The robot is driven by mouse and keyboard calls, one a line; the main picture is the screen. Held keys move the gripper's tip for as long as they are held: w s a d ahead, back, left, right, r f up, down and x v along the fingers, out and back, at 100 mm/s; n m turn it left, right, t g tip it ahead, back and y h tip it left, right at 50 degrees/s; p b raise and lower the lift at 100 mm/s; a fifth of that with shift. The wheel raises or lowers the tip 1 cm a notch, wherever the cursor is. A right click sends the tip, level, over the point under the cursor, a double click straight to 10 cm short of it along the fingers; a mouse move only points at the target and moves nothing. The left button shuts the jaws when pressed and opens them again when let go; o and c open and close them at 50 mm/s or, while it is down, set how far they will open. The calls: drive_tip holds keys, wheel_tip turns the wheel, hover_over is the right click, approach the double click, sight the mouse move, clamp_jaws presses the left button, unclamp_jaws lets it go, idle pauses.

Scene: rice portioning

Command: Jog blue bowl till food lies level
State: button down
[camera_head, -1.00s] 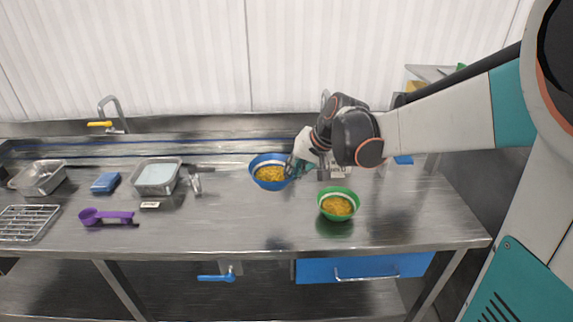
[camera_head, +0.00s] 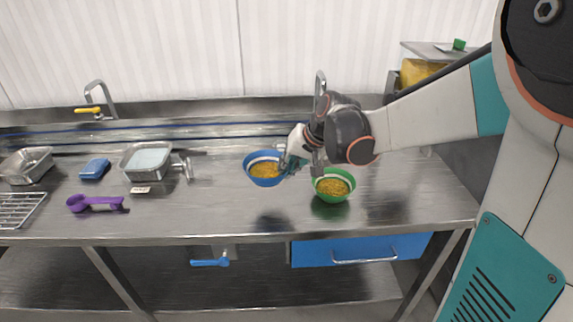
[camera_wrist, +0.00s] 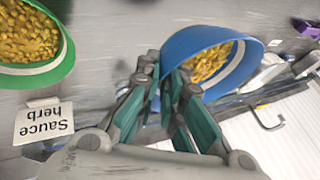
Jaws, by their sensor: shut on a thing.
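The blue bowl (camera_head: 265,179) holds yellow-orange food (camera_head: 265,170) and has a white band inside its rim. My gripper (camera_head: 291,161) is shut on the right side of its rim. In the wrist view the blue bowl (camera_wrist: 192,42) sits between my fingertips (camera_wrist: 172,85), and the food (camera_wrist: 208,62) lies in it. The bowl looks raised above the counter, with a dark patch below it. Whether the food is level is hard to tell.
A green bowl (camera_head: 333,197) of similar food stands just right of the blue one. A "Sauce herb" card (camera_wrist: 43,121) lies near it. A steel container (camera_head: 147,175), blue sponge (camera_head: 95,169) and purple scoop (camera_head: 95,203) are at left. The counter front is clear.

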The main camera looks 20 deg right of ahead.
drive_tip(key=shift+f+b, duration=1.5)
drive_tip(key=shift+f, duration=0.75)
